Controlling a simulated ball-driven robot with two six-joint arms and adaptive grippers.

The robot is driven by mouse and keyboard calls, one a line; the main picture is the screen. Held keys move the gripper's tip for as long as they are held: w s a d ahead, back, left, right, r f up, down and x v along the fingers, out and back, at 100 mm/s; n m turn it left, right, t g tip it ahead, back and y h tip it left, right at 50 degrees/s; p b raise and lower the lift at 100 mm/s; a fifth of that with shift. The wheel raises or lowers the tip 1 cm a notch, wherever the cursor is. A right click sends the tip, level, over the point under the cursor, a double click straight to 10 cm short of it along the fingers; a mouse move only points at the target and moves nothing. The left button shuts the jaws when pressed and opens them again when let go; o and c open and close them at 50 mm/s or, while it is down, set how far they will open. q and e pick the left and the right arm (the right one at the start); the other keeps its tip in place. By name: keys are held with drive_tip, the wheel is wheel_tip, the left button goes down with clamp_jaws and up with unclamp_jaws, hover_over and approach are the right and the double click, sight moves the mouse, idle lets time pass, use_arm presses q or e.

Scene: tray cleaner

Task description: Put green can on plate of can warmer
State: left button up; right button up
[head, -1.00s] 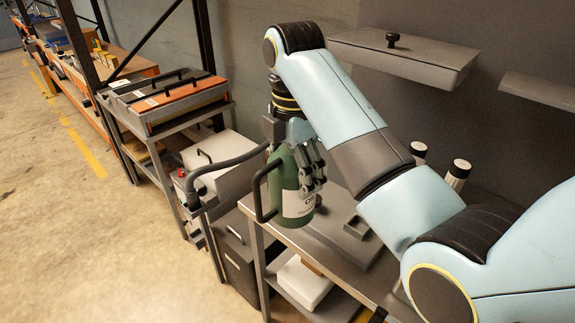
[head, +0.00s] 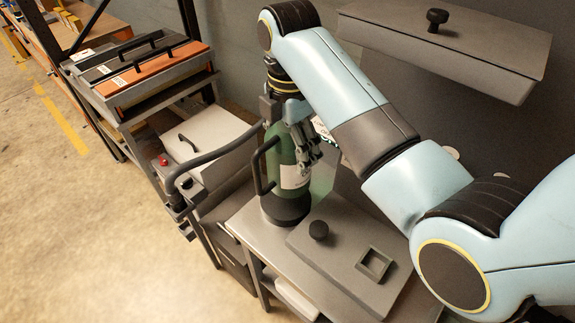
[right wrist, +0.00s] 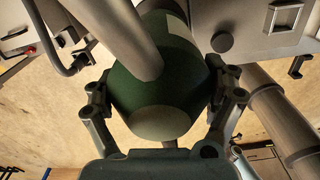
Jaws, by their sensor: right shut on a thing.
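The green can (head: 288,158), with a white label and a dark side handle, stands roughly upright in my right gripper (head: 306,148). The right gripper is shut on its body from the right. A dark round base (head: 286,209), which looks like the can warmer's plate, lies directly under the can on the grey table. I cannot tell whether the can touches it. In the right wrist view the can (right wrist: 160,85) sits between both fingers, partly covered by a grey bar. Another green shape (head: 323,180) shows behind the fingers. My left gripper is out of view.
A grey block with a knob (head: 319,231) and a square recess (head: 374,263) lies right of the base on the table (head: 240,222). A curved grey bar (head: 212,156) reaches close to the can's left. An orange-topped tray (head: 155,72) stands at the back left.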

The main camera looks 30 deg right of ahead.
drive_tip(key=shift+w+a+f, duration=0.15)
drive_tip(key=shift+a+f, duration=0.2)
drive_tip(key=shift+f, duration=0.25)
drive_tip(key=shift+w+a+f, duration=0.1)
drive_tip(key=shift+a+f, duration=0.25)
drive_tip(key=shift+f, duration=0.25)
drive_tip(key=f, duration=0.3)
drive_tip(key=shift+d+p, duration=0.3)
drive_tip(key=shift+d, duration=0.05)
drive_tip(key=shift+f, duration=0.15)
drive_tip(key=shift+a, duration=0.1)
drive_tip(key=o, duration=1.3)
drive_tip(key=shift+f, duration=0.1)
drive_tip(key=shift+o, duration=0.9)
drive_tip(key=shift+s, duration=0.1)
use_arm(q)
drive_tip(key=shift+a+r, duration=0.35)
